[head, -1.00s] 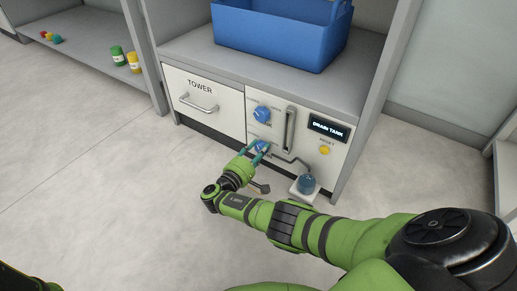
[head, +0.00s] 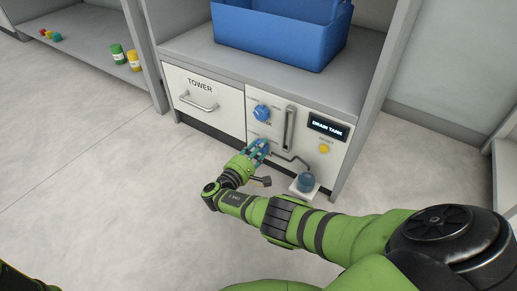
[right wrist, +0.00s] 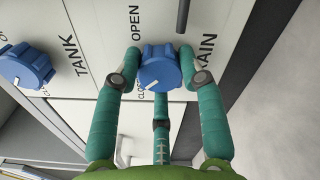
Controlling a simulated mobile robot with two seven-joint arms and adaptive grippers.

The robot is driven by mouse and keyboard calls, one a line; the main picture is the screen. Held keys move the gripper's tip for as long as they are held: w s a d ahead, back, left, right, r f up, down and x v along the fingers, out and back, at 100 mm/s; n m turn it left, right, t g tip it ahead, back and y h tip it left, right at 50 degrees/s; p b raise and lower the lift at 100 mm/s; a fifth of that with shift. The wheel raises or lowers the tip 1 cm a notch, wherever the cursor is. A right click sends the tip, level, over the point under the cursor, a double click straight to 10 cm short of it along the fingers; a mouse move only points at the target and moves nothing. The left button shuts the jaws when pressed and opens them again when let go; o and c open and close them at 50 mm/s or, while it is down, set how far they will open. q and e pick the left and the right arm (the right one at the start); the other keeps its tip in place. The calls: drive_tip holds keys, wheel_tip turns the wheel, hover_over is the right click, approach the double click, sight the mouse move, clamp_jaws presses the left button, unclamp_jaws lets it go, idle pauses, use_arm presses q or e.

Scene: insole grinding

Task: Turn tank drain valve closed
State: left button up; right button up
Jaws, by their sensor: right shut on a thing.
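The blue drain knob (right wrist: 160,69) is on the white panel by the lettering "DRAIN", which is partly covered. "OPEN" is printed near it, and a partly hidden label seems to start with "CLO". The knob's white mark lies at its lower-left side in the right wrist view. My right gripper (right wrist: 160,75) has its teal fingers shut around this knob. In the head view, the right gripper (head: 258,149) covers most of the knob. The blue tank knob (head: 262,113) sits above, and it also shows in the right wrist view (right wrist: 25,66). My left gripper is not in view.
A vertical handle (head: 289,128) and a thin pipe (head: 293,160) are right of the drain knob. A "DRAIN TANK" display (head: 328,127) is above a yellow button (head: 324,149). A blue bin (head: 270,35) stands on top.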

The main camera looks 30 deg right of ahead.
drive_tip(key=shift+s+d, duration=0.1)
drive_tip(key=shift+d, duration=0.2)
drive_tip(key=o, duration=1.1)
drive_tip(key=shift+o, duration=0.2)
drive_tip(key=shift+a, duration=0.15)
